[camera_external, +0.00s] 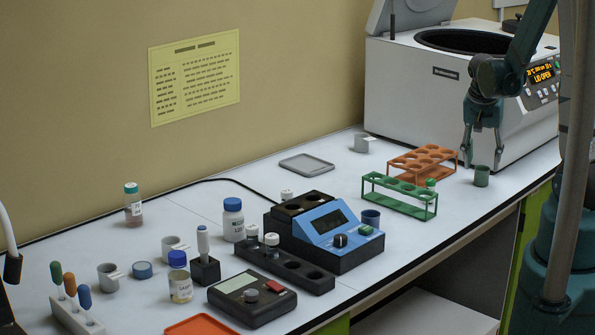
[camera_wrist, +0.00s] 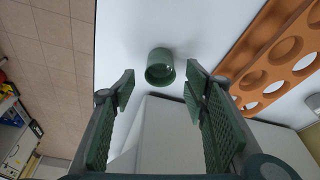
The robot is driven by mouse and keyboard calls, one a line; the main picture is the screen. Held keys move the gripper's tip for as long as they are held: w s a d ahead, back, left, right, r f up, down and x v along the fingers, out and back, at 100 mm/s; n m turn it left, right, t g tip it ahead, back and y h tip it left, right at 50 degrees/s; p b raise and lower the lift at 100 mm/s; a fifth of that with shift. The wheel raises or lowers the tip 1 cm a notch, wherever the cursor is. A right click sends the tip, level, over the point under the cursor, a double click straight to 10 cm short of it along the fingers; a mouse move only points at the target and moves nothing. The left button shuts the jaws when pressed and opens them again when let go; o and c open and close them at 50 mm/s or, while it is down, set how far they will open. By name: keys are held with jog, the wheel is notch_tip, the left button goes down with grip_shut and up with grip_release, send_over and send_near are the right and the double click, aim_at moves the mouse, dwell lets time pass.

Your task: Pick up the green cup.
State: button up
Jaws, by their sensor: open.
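The green cup (camera_external: 481,176) is small and dark green. It stands upright on the white bench, near its front edge, to the right of the orange rack. In the wrist view the green cup (camera_wrist: 160,68) lies ahead of the fingertips, roughly centred between them, with its open rim showing. My gripper (camera_external: 482,160) is above the cup, pointing down, with its fingers apart and empty. In the wrist view my gripper (camera_wrist: 160,82) shows its two padded fingers on either side, not touching the cup.
An orange rack (camera_external: 422,160) stands close left of the cup, and a green rack (camera_external: 400,195) is nearer the camera. A white centrifuge (camera_external: 415,95) with its lid open stands behind. A blue cup (camera_external: 371,217) is beside a blue instrument (camera_external: 322,223). The bench's front edge is close by.

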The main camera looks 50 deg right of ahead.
aim_at(482, 172)
jog(key=shift+f, duration=0.15)
jog(key=shift+b+x, duration=0.45)
jog(key=shift+x, duration=2)
jog(key=c, duration=1)
